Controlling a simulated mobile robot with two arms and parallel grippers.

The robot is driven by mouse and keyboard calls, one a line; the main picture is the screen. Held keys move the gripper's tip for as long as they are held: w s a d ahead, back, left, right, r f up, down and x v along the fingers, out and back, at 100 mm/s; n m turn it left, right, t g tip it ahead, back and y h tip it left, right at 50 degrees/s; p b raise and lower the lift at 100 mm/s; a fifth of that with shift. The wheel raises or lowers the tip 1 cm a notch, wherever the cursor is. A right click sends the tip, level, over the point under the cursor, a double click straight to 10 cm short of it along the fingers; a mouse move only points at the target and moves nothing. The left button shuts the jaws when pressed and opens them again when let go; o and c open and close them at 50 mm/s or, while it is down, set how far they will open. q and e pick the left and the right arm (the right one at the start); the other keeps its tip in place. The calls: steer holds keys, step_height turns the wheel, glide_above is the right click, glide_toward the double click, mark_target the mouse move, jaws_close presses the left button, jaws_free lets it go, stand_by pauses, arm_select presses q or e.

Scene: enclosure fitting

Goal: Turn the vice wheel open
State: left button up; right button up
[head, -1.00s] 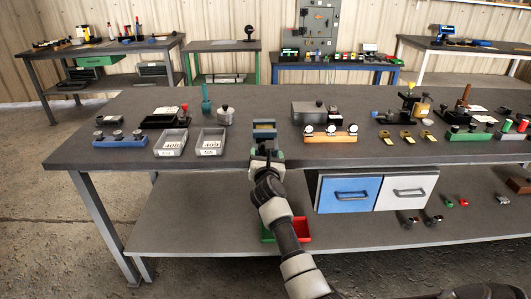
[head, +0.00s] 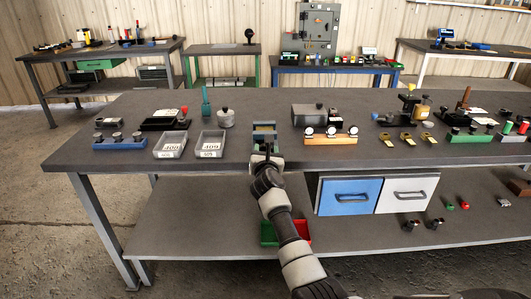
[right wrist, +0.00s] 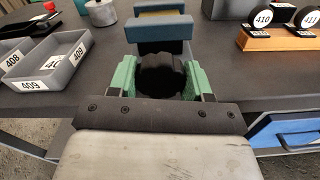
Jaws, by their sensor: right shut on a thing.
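The vice (head: 264,128) stands at the front edge of the bench, with blue jaws that also show in the right wrist view (right wrist: 160,27). A yellowish strip shows between the two jaws. The vice wheel (right wrist: 162,76) is black and knobbed and faces me below the front jaw. My right gripper (right wrist: 162,84) has its green fingers on both sides of the wheel and is shut on it. In the head view my right gripper (head: 266,162) hides the wheel. My left gripper is not in view.
Grey trays (head: 171,144) labelled 408 and 409 stand left of the vice. An orange block (head: 331,138) with round numbered gauges and a grey box (head: 309,114) stand to its right. Blue and white drawers (head: 348,195) hang below the bench top.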

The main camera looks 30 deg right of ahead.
steer(key=shift+r+n+p, duration=0.15)
steer(key=shift+n+p, duration=1.25)
steer(key=shift+p, duration=0.15)
steer(key=n+p, duration=0.2)
steer(key=n, duration=0.1)
steer(key=shift+n+p, duration=0.3)
steer(key=n+p, duration=0.2)
steer(key=n, duration=0.2)
steer(key=shift+n+p, duration=0.3)
steer(key=n+p, duration=0.2)
steer(key=n, duration=0.3)
steer(key=n+p, duration=0.2)
steer(key=n, duration=0.3)
steer(key=n+p, duration=0.2)
steer(key=n, duration=0.3)
steer(key=n+p, duration=0.1)
steer(key=n, duration=0.3)
steer(key=shift+n, duration=0.4)
steer(key=shift+f+n+p, duration=0.2)
steer(key=shift+n+p, duration=0.3)
steer(key=shift+n, duration=1.5)
